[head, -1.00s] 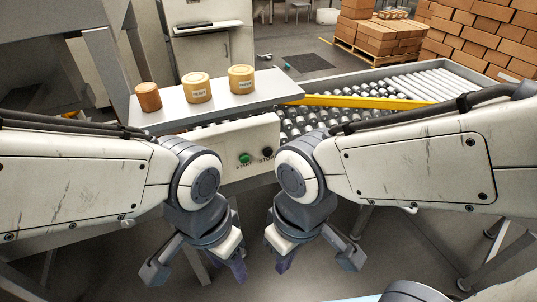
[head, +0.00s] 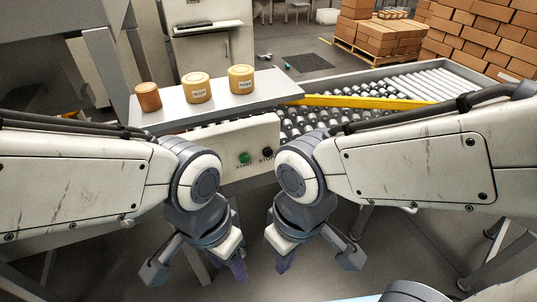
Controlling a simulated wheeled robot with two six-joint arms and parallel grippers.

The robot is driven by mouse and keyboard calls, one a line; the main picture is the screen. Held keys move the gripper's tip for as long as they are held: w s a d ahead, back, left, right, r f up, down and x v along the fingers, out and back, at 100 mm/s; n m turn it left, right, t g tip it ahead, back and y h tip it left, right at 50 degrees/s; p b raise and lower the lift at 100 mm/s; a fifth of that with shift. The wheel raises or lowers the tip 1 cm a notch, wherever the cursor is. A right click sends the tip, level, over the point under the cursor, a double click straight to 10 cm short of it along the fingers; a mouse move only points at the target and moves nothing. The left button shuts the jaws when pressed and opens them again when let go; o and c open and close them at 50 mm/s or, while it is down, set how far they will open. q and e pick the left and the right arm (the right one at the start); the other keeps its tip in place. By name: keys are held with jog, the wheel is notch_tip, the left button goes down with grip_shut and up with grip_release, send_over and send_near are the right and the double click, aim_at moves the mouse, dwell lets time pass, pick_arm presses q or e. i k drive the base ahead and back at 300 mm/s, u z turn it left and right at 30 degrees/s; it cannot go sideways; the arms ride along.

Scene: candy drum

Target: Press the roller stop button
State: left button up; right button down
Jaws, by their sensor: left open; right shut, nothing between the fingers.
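The stop button (head: 267,152) is a small dark button on the right part of the pale control panel (head: 225,142), close to my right wrist. The green start button (head: 244,158) is to its left. My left gripper (head: 238,271) hangs low in front of the panel, pointing down, open and apart from the buttons. My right gripper (head: 282,262) hangs to its right, also pointing down, shut and empty. Neither gripper touches the panel. The fingertips are small and dark in the view.
A grey shelf (head: 215,105) above the panel holds a brown drum (head: 148,97) and two yellow labelled drums (head: 197,88) (head: 241,79). The roller conveyor (head: 300,122) runs behind, with a yellow bar (head: 365,101) across it. Stacked cartons (head: 385,38) stand at the back right.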

aim_at(267, 152)
jog(key=z, duration=2.95)
jog(key=k, duration=1.65)
jog(key=u, duration=1.7)
jog(key=i, duration=0.5)
jog(key=u, duration=0.05)
